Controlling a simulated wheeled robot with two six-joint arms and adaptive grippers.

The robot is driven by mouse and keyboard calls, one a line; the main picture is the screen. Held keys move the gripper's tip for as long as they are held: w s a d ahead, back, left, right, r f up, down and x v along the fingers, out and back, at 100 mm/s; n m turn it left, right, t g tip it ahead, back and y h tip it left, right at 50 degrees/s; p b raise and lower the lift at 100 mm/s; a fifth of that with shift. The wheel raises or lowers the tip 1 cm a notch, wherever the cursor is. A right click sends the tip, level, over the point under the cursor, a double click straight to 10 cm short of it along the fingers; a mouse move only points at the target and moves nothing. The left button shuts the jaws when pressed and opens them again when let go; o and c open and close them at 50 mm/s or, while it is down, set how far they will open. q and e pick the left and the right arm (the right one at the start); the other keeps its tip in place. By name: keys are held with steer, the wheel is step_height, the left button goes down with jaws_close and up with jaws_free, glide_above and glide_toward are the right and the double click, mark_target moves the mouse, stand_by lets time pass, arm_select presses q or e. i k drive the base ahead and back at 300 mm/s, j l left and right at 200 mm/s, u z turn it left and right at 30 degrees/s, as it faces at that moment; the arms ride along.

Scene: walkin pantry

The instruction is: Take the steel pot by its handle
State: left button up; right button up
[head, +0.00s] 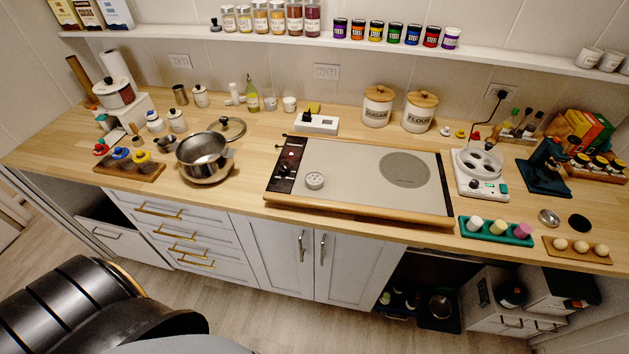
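A lid with a dark knob (228,127) lies just behind the pot. Neither of my grippers shows in the head view; only dark parts of my own body fill the lower left corner.
A cooktop (350,180) lies right of the pot. A wooden rack with colored knobbed items (130,168) is left of it, and small jars (177,120) stand behind. A shelf (380,48) with jars runs along the wall. The counter's front edge is close to the pot.

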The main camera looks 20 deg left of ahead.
mark_target(204, 159)
steer(key=u, duration=1.65)
steer(key=i+j, duration=0.1)
